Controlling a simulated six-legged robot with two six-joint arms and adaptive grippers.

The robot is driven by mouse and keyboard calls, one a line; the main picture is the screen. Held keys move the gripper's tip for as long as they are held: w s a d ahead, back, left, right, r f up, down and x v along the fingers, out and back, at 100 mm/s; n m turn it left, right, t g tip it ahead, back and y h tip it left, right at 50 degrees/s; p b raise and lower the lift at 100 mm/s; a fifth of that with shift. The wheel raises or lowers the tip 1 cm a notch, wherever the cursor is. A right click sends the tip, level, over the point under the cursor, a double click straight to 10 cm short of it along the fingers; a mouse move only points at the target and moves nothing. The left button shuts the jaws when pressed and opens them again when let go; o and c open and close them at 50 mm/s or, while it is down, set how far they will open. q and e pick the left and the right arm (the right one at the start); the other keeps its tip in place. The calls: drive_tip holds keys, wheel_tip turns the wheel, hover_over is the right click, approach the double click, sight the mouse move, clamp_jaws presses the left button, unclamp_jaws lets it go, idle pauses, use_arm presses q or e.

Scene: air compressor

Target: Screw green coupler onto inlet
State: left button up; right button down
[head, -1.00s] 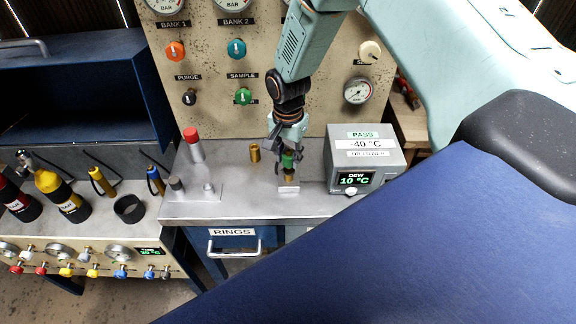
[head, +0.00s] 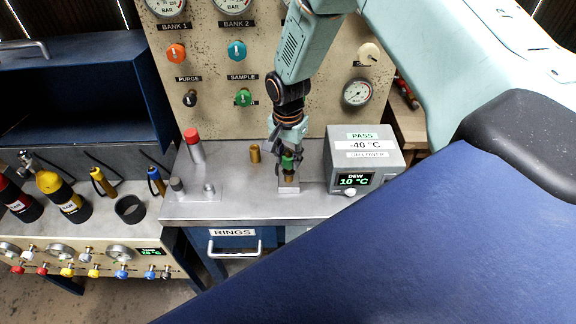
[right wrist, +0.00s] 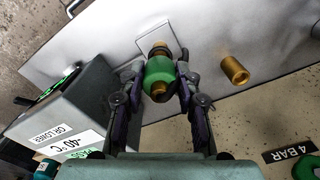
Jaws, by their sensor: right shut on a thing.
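The green coupler (right wrist: 160,74) is between the fingers of my right gripper (right wrist: 159,90) in the right wrist view. The gripper is shut on it. A brass fitting, the inlet (right wrist: 158,50), shows at the coupler's far end, over a small pale plate. In the head view the right gripper (head: 287,160) points down at the bench, with the coupler (head: 288,162) partly hidden by the fingers and the brass inlet (head: 290,178) just below it. I cannot tell how far the coupler sits on the inlet. My left gripper is not in view.
A brass cylinder (head: 255,153) stands on the bench left of the gripper; it also shows in the wrist view (right wrist: 234,70). The grey dew meter (head: 364,160) stands close on the right. A red-topped post (head: 193,145) is farther left. The bench front is clear.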

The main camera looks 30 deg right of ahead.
drive_tip(key=shift+f+b, duration=0.6)
drive_tip(key=shift+f, duration=0.5)
idle(0.5)
drive_tip(key=c, duration=0.8)
unclamp_jaws()
drive_tip(key=shift+c, duration=0.2)
drive_tip(key=shift+o, duration=1.1)
